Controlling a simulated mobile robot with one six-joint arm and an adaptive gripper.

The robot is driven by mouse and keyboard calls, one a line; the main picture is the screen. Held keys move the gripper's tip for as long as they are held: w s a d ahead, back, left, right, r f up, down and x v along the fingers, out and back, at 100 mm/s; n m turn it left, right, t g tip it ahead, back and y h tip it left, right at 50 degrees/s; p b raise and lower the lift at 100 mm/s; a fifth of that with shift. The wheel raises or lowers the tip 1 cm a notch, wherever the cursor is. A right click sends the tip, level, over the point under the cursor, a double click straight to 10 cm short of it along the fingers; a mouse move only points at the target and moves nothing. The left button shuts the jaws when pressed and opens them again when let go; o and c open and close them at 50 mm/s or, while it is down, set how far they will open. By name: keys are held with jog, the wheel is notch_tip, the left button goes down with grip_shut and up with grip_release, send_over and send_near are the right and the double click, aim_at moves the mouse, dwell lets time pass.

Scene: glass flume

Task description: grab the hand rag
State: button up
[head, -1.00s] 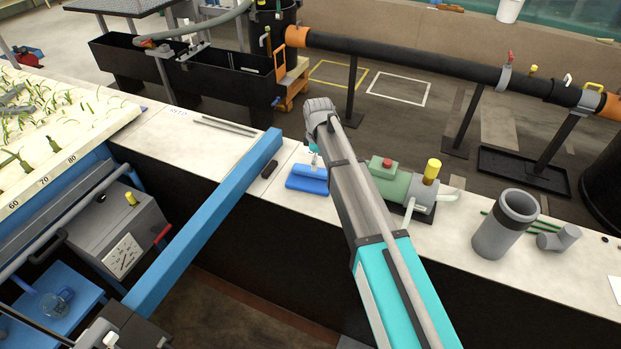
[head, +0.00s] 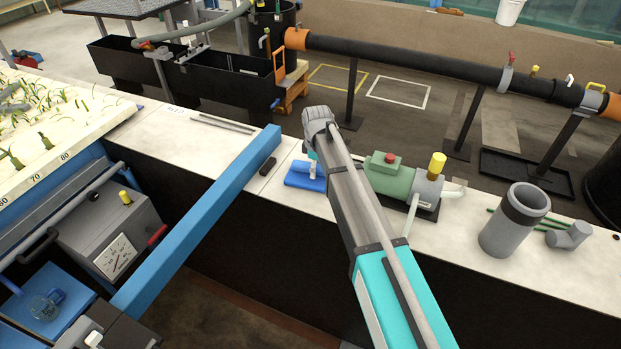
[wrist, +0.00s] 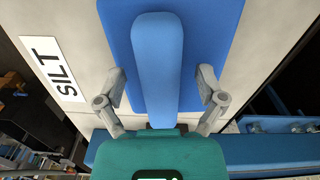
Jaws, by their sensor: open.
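The hand rag (head: 303,180) is a blue folded cloth lying flat on the pale bench top, with a raised rounded fold along it. In the wrist view the rag (wrist: 158,50) fills the upper middle, its lighter fold running toward my gripper's teal body. My gripper (wrist: 162,76) is open, with one grey finger on each side of the fold and a visible gap at both sides. In the head view my gripper (head: 313,168) is over the rag, partly hidden behind my arm.
A green pump (head: 390,175) stands right of the rag on the bench. A grey pipe piece (head: 513,222) stands farther right. A SILT label (wrist: 54,69) lies beside the rag.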

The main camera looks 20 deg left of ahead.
jog(key=shift+f, duration=0.1)
dwell(0.6)
jog(key=c, duration=1.2)
jog(key=shift+r, duration=0.25)
notch_tip(320, 180, up, 2)
jog(key=p, duration=0.2)
jog(key=shift+r+p, duration=0.1)
jog(key=shift+p, duration=0.2)
jog(key=s+d+r+p, duration=0.2)
jog(key=s+r+p, duration=0.1)
jog(key=s+d+r+p, duration=0.3)
jog(key=s+r+p, duration=0.1)
jog(key=s+d+r+p, duration=0.3)
jog(key=s, duration=0.1)
jog(key=shift+s+d+r, duration=0.15)
jog(key=shift+d+r, duration=0.05)
